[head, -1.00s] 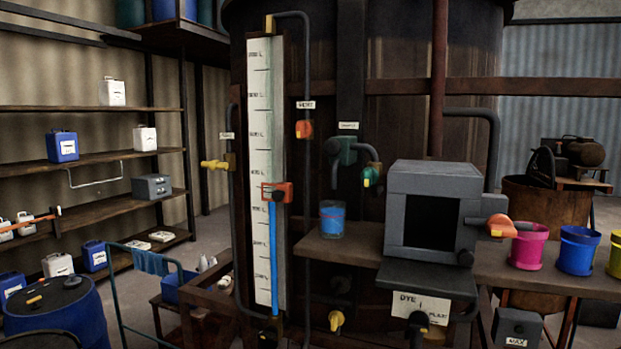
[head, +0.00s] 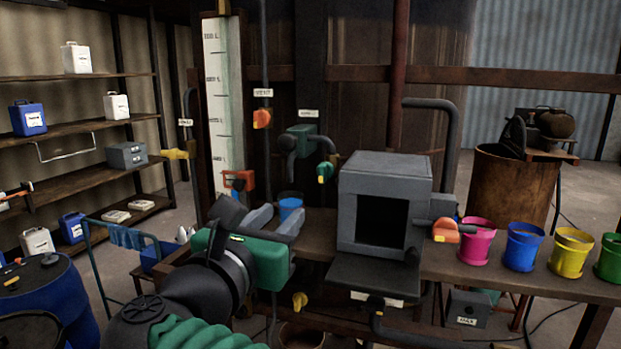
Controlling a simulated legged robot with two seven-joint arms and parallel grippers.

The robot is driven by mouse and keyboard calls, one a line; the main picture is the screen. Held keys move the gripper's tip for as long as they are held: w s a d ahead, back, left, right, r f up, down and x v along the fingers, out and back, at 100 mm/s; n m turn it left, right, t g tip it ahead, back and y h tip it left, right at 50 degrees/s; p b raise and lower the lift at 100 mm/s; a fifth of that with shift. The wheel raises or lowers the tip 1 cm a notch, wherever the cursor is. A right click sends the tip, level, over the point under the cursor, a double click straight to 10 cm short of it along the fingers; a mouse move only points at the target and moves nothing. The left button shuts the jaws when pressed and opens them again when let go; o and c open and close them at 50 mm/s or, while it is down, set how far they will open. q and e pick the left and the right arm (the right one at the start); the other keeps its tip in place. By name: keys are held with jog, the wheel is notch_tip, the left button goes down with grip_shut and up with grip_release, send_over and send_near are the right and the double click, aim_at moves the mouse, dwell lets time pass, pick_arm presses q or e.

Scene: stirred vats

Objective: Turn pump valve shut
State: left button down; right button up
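Several valves show, but I cannot read a pump label with certainty. A yellow-handled valve (head: 175,154) sits at the left under a small, illegible tag, its handle sideways. Another yellow valve (head: 300,301) is low under the bench. A dark valve with a yellow tip (head: 375,303) is below the grey box, at a partly hidden label. An orange lever (head: 446,231) sits at the box's right side. My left gripper is out of view.
A grey box (head: 385,185) and a blue cup (head: 290,207) stand on the bench (head: 480,268). Pink (head: 476,240), blue (head: 522,246), yellow (head: 570,253) and green buckets line the right. An orange valve (head: 262,118) and a green valve (head: 325,172) are above.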

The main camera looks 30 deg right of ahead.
aim_at(321, 175)
jog(key=shift+h, duration=0.3)
jog(key=p+x, duration=0.2)
jog(key=x, duration=0.3)
jog(key=r+p+x, duration=0.1)
jog(key=x, duration=0.4)
jog(key=p+x, duration=0.2)
jog(key=x, duration=0.4)
jog(key=shift+s+d+r+p, duration=0.2)
jog(key=shift+s+d+p, duration=0.15)
jog(key=shift+d, duration=0.1)
jog(key=shift+w+d, duration=0.2)
jog(key=shift+w, duration=0.15)
jog(key=shift+w+f, duration=0.1)
jog(key=shift+w, duration=0.1)
jog(key=shift+s+d, duration=0.1)
jog(key=shift+d, duration=0.05)
grip_shut()
